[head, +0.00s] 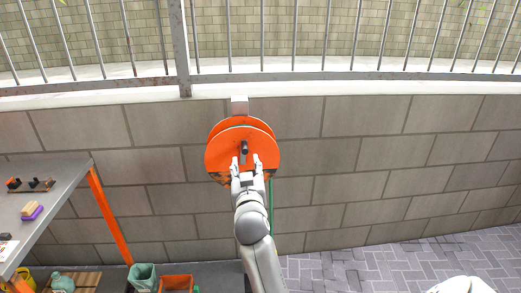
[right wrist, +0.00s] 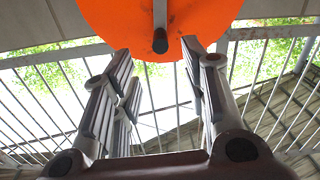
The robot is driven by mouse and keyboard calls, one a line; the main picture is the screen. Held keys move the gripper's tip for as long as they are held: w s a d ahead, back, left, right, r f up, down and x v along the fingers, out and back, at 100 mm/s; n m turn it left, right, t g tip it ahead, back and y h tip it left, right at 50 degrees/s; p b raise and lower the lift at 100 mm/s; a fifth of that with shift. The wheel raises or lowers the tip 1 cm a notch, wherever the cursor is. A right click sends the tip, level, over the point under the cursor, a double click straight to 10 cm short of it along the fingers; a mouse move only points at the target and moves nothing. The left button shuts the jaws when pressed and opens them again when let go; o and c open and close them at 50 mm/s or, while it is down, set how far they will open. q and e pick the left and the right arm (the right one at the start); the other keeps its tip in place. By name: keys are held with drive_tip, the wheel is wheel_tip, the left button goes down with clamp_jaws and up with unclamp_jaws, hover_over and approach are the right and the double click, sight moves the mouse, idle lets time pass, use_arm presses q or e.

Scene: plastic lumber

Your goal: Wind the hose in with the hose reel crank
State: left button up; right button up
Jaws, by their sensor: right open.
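The orange hose reel (head: 220,155) is mounted on the block wall, its round face towards me. Its dark crank handle (head: 244,148) sticks out near the middle of the disc. A green hose (head: 271,205) hangs down beside my arm. My right gripper (head: 248,160) is open in front of the reel's lower half, its fingers apart just below the handle. In the right wrist view the reel (right wrist: 120,12) is at the top, and the handle (right wrist: 160,40) points towards me between and beyond the open fingers (right wrist: 160,75). Nothing is between the fingers. My left gripper is not in view.
A grey-topped shelf with orange legs (head: 105,215) stands at the left, with a yellow-and-purple brush (head: 32,210) on it. A green pot (head: 142,277) and an orange box (head: 176,283) sit low at the bottom. A metal railing (head: 300,75) tops the wall.

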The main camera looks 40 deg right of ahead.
sight(245, 149)
drive_tip(key=p+x, duration=0.1)
drive_tip(key=x, duration=0.9)
drive_tip(key=shift+w+d, duration=0.15)
drive_tip(key=shift+r, duration=0.1)
clamp_jaws()
